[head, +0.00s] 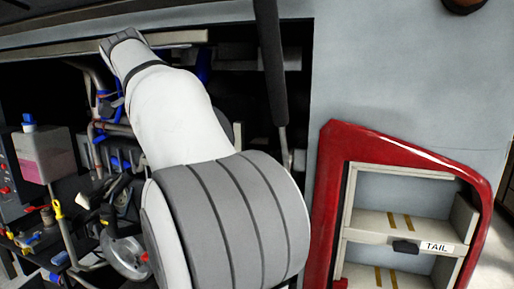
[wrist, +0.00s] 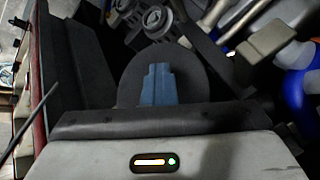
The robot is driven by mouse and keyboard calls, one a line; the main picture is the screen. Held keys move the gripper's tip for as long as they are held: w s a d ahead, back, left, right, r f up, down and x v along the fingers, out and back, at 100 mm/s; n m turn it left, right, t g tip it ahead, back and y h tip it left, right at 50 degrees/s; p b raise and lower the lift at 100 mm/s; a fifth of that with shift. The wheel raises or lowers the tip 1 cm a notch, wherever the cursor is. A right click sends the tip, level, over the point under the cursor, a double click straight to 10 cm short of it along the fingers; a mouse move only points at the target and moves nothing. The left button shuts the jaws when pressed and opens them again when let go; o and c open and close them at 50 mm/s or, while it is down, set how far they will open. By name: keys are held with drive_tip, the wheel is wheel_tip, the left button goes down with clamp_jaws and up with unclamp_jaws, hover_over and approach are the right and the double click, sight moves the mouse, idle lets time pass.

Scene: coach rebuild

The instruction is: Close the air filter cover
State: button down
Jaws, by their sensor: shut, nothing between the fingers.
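In the wrist view, my gripper (wrist: 158,68) shows as two blue-grey fingers pressed together, shut and empty, above its pale body. A dark round disc (wrist: 128,82), which looks like the air filter cover, stands right behind the fingers. I cannot tell whether they touch it, or whether it is closed or ajar; its lower part is hidden by my gripper. In the head view, my arm reaches into the open engine bay and hides much of it. A dark rounded edge (head: 236,135) shows just right of the arm, perhaps the same cover. My fingers cannot be made out there.
A black strut (head: 270,70) hangs right of my arm. Pipes and blue engine parts (head: 104,100) crowd the bay's left. A red-framed hatch (head: 332,190) with shelves stands at right. In the wrist view, pale and blue hoses (wrist: 295,90) lie close on the right.

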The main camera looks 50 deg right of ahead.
drive_tip(key=shift+d, duration=0.1)
idle(0.4)
drive_tip(key=a+r, duration=0.8)
drive_tip(key=a, duration=0.1)
drive_tip(key=shift+s+a+r, duration=0.15)
drive_tip(key=shift+a, duration=0.15)
drive_tip(key=s+a+f+n+y+b, duration=0.1)
drive_tip(key=s+a+f+n+y, duration=0.1)
drive_tip(key=s+f+n, duration=0.5)
drive_tip(key=s+a+f+n+y+b, duration=0.1)
drive_tip(key=s+a+f+n, duration=0.3)
drive_tip(key=f, duration=1.6)
drive_tip(key=s+a+f+n+y+b, duration=0.1)
drive_tip(key=s+a+f+n+y, duration=0.2)
drive_tip(key=s+f+n, duration=0.7)
wheel_tip(320, 180, down, 4)
drive_tip(key=shift+a+f, duration=0.15)
drive_tip(key=shift+a, duration=0.2)
